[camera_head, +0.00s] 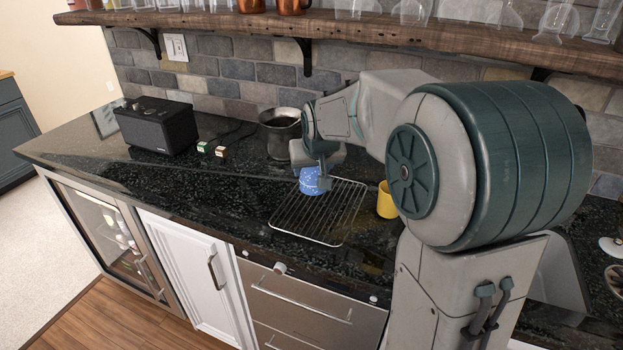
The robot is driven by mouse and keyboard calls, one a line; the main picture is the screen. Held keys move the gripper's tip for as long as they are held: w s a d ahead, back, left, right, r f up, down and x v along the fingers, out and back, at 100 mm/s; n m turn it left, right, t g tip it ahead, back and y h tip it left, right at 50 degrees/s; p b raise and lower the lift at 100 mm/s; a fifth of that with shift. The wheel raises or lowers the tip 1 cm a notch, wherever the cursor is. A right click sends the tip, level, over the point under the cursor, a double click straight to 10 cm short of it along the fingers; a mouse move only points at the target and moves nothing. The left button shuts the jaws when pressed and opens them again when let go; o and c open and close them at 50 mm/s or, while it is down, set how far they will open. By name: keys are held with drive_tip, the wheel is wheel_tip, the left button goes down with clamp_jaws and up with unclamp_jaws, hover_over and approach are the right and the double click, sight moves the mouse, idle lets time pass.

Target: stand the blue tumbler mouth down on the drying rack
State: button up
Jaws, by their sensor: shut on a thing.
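The blue speckled tumbler (311,181) is at the back left part of the wire drying rack (303,221). My gripper (322,178) is shut on the tumbler from above and its right side. A light, flat end of the tumbler appears to face up, but it is too small to be sure which end is the mouth. I cannot tell whether its lower edge touches the wires or is just above them. The rack lies flat on the dark counter, and its front and middle are bare.
A yellow cup (386,200) stands just right of the rack. A dark metal pot (280,132) is behind it. Two small boxes (212,149) and a black radio (156,125) are to the left. A wooden shelf (350,35) with glassware overhangs the counter.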

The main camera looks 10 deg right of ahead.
drive_tip(key=shift+a+f+b, duration=0.1)
drive_tip(key=shift+f+b, duration=3.35)
drive_tip(key=shift+f, duration=1.05)
drive_tip(key=shift+f+b, duration=0.4)
drive_tip(key=shift+f, duration=0.05)
drive_tip(key=o, duration=1.1)
drive_tip(key=shift+r, duration=0.1)
drive_tip(key=shift+c, duration=0.2)
drive_tip(key=w+r+p+v, duration=0.1)
drive_tip(key=p+v, duration=0.3)
drive_tip(key=v, duration=1.7)
drive_tip(key=shift+w+p, duration=0.2)
drive_tip(key=shift+p, duration=0.2)
